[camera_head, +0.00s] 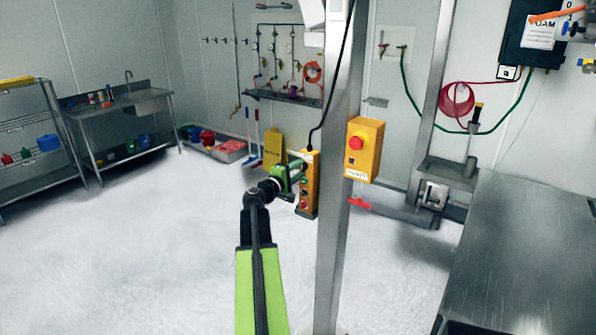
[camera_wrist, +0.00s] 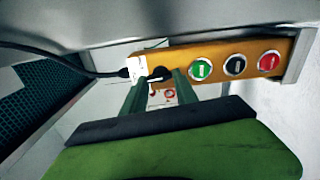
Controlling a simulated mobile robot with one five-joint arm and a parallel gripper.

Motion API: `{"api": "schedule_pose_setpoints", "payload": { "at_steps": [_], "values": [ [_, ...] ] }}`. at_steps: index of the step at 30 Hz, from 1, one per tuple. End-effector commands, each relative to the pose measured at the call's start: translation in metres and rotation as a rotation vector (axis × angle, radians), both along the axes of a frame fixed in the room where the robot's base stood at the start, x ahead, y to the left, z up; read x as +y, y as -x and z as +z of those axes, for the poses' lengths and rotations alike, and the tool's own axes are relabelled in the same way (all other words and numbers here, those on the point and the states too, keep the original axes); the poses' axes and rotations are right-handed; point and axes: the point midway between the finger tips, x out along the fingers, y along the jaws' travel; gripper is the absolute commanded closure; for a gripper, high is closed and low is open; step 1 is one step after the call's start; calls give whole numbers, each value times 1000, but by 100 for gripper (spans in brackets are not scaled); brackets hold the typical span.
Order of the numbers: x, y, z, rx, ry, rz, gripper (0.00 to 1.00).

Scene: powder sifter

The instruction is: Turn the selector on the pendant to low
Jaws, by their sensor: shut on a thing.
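The yellow-orange pendant (camera_head: 310,188) hangs on a black cable beside the grey post in the head view. In the wrist view the pendant (camera_wrist: 204,54) lies across the picture, with green, black and red buttons to the right and a white label at the cable end. My gripper (camera_head: 302,165) is at the pendant's upper part. In the wrist view my gripper's (camera_wrist: 160,79) two green fingers stand on either side of the dark selector (camera_wrist: 158,72) and are shut on it. The fingers partly hide the selector, and I cannot read its setting.
The grey post (camera_head: 335,200) stands right beside the pendant, bearing a yellow box with a red emergency button (camera_head: 355,143). A steel table (camera_head: 530,240) fills the right. The floor (camera_head: 130,240) to the left is clear, with a sink bench (camera_head: 118,110) behind.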

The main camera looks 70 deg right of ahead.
Motion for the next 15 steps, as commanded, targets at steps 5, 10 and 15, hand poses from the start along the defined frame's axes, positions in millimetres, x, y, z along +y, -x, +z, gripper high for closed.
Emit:
{"api": "schedule_pose_setpoints", "payload": {
  "at_steps": [5, 10, 15],
  "values": [
    [0, 1, 0, -162, 41, -1, 100],
    [0, 1, 1, -319, 82, -1, 100],
    [0, 2, 1, -472, 121, -1, 100]
  ]
}}
